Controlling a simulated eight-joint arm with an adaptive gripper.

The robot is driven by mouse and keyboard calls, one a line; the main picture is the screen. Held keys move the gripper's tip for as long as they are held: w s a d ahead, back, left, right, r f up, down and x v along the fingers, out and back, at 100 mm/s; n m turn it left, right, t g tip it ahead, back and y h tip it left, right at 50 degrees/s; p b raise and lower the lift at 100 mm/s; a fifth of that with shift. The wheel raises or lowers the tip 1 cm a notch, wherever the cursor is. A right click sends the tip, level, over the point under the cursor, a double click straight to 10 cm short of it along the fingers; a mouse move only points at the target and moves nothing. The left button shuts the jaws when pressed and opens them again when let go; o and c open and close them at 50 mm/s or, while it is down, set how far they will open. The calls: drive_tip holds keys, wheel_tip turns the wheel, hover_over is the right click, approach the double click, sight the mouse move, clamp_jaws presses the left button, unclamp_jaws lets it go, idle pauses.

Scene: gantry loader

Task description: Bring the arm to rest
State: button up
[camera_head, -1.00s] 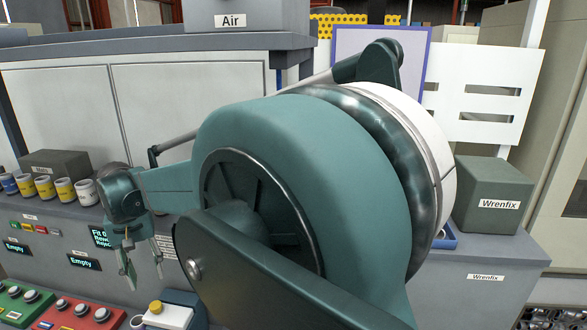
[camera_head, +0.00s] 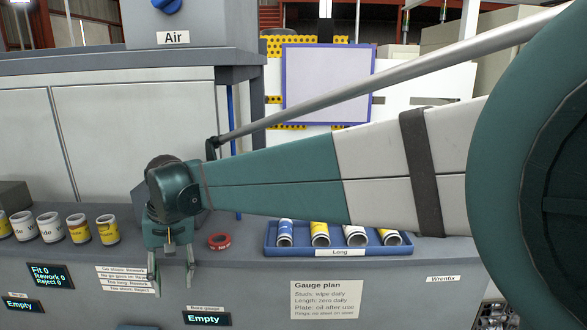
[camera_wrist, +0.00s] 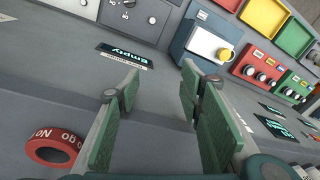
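My gripper (camera_head: 174,280) hangs pointing down at the end of my arm, in front of the bench in the head view. Its two fingers stand apart with nothing between them. The wrist view also shows my gripper (camera_wrist: 160,105) open, with green pads facing each other and only grey bench surface behind. A red ring (camera_head: 219,241) lies on the bench top just right of the gripper; it also shows at the lower left of the wrist view (camera_wrist: 54,149), beside the left finger and apart from it.
A blue tray (camera_head: 340,252) labelled Long holds several cylinders on the bench to the right. Several more cylinders (camera_head: 79,229) stand at the left. Wrist view: a grey-blue box (camera_wrist: 208,38) with a yellow knob, button panels (camera_wrist: 262,61), and yellow and green bins stand beyond the gripper.

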drive_tip(key=s+d+m+t+b, duration=0.2)
drive_tip(key=s+d+t+b, duration=0.1)
drive_tip(key=d, duration=2.7)
drive_tip(key=s+d+f+t+b, duration=0.1)
drive_tip(key=s+d+f, duration=0.2)
drive_tip(key=d, duration=0.4)
drive_tip(key=s+d+f+m+t+h+b, duration=0.1)
drive_tip(key=s+d+f, duration=0.3)
drive_tip(key=s+d, duration=0.2)
drive_tip(key=s+d+f+m+t+b, duration=0.1)
drive_tip(key=s+d+f, duration=0.2)
drive_tip(key=d, duration=0.7)
drive_tip(key=shift+s+f+t+h, duration=0.3)
drive_tip(key=shift+s+t, duration=0.1)
drive_tip(key=shift+s, duration=0.55)
